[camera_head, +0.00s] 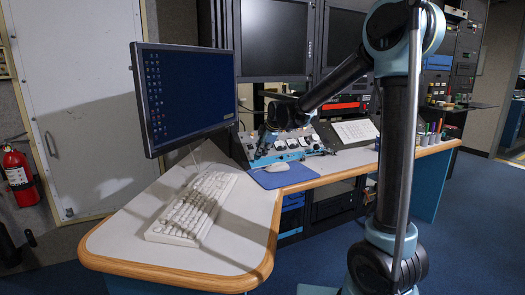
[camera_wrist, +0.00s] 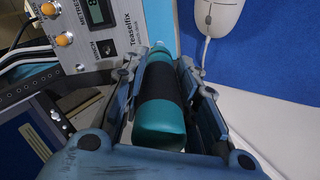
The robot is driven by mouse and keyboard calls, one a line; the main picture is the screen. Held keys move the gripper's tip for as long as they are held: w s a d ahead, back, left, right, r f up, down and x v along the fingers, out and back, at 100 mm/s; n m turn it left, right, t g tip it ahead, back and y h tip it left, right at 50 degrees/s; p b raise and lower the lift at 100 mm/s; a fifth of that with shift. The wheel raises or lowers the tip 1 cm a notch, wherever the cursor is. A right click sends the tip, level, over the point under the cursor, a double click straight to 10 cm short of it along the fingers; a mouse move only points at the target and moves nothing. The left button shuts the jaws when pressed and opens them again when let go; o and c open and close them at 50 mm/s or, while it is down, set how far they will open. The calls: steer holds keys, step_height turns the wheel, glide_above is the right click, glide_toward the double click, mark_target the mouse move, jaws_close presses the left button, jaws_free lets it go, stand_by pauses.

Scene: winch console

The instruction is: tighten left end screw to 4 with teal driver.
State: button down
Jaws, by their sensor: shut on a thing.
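My gripper (camera_wrist: 160,70) is shut on the teal driver (camera_wrist: 158,128), whose thick teal handle has a black band and lies lengthwise between the two fingers. The handle's rounded end faces the wrist camera, and its far end points to the console panel (camera_wrist: 118,28). The driver's tip is hard to make out, so I cannot tell whether it touches a screw. The left end screw cannot be made out in either view. In the head view my arm reaches over the console (camera_head: 283,150), and the driver is too small to tell there.
A white mouse (camera_wrist: 217,16) lies on a blue mat (camera_wrist: 262,50), right of the driver. Orange knobs (camera_wrist: 64,39) and a digital display (camera_wrist: 97,11) are on the panel. A monitor (camera_head: 190,95) and keyboard (camera_head: 193,207) stand left on the desk (camera_head: 240,235).

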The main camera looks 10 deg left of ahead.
stand_by(0.4)
steer(key=shift+v, duration=3.5)
